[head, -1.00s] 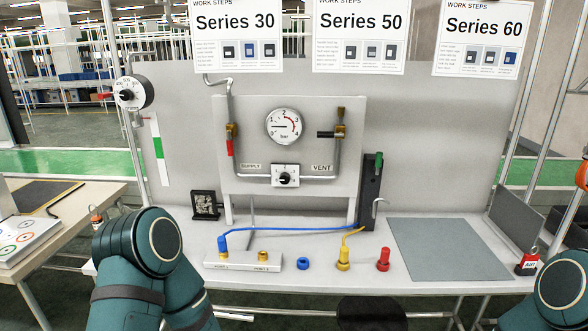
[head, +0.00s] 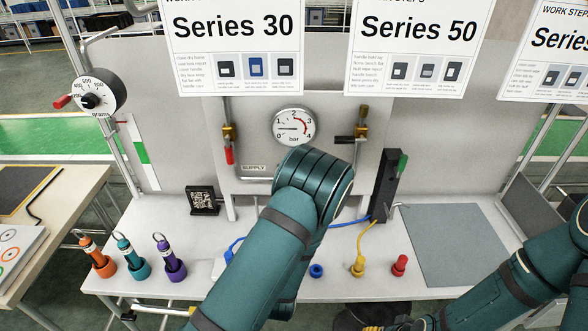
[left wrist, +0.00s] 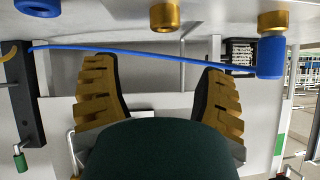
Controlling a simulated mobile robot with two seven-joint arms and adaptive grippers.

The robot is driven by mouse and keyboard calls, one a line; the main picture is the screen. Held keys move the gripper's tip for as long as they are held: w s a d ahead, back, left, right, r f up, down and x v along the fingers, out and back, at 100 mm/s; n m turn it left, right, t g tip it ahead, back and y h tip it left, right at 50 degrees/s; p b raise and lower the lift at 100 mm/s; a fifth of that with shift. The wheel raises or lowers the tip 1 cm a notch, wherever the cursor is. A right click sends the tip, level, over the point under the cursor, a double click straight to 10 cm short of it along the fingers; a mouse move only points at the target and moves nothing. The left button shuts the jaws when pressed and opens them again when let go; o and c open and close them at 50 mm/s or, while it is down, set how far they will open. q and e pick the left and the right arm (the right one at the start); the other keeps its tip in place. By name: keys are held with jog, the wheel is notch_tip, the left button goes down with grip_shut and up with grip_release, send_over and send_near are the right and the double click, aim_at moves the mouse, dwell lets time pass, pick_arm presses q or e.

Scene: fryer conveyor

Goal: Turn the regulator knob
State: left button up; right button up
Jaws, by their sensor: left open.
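The regulator knob is hidden in the head view behind my left arm, below the round pressure gauge (head: 294,129). The gauge needle points left, toward the low end. I cannot make out the knob in the left wrist view either. My left gripper (left wrist: 155,70) shows there with its two gold-and-black fingers wide apart and nothing between them. The grey panel shows beyond the fingers. A dark green rounded part of mine covers the lower middle of that view. My right arm comes in at the lower right of the head view; its gripper is not clear at the bottom edge.
A blue hose (left wrist: 140,52) crosses near my left fingertips. A black post (head: 387,185) with a green lever stands right of the panel. Blue, yellow and red fittings (head: 399,265) stand on the bench. The grey mat (head: 455,245) is bare.

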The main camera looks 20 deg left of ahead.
pick_arm(q)
jog(key=w+d+r+m+t+p, duration=0.1)
jog(key=w+d+r+t, duration=0.15)
jog(key=r, duration=0.45)
jog(key=w+d+r+m+t, duration=0.1)
jog(key=w+r+t, duration=0.3)
jog(key=r, duration=0.3)
jog(key=shift+y, duration=0.4)
jog(key=x, duration=0.4)
jog(key=p+x, duration=0.1)
jog(key=x, duration=0.4)
jog(key=p+x, duration=0.1)
jog(key=x, duration=0.4)
jog(key=shift+r, duration=0.25)
jog(key=c, duration=1.2)
